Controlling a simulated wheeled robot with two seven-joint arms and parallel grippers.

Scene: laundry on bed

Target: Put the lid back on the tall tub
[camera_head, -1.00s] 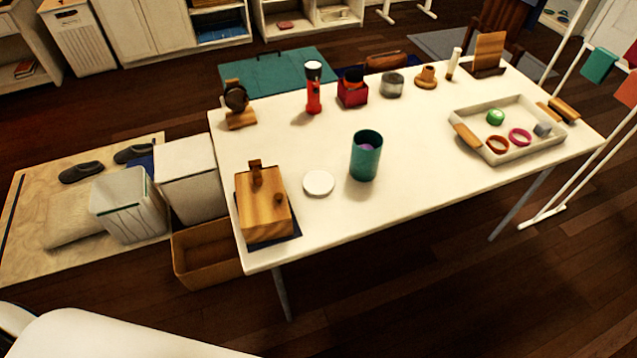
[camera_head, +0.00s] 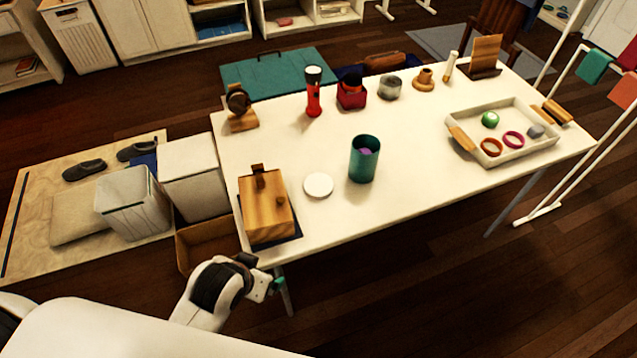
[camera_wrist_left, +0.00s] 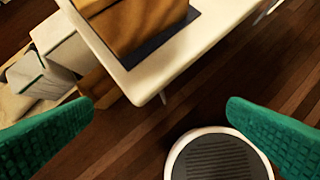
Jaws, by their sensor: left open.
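The tall tub (camera_head: 364,160) is a teal-green cylinder standing upright and open on the white table, with something purple inside. A round white lid (camera_head: 318,185) lies flat on the table just left of the tub. My left gripper (camera_head: 276,286) is beside and below the table's near left corner, well apart from the lid and tub. In the left wrist view its two green fingers (camera_wrist_left: 160,125) are spread wide with nothing between them. My right gripper is not in view.
A wooden box (camera_head: 265,205) on a dark mat stands at the table's near left corner, close to my left gripper. A red flashlight (camera_head: 313,95) stands behind the lid. A white tray (camera_head: 476,122) with rings sits at the right. The table front between is clear.

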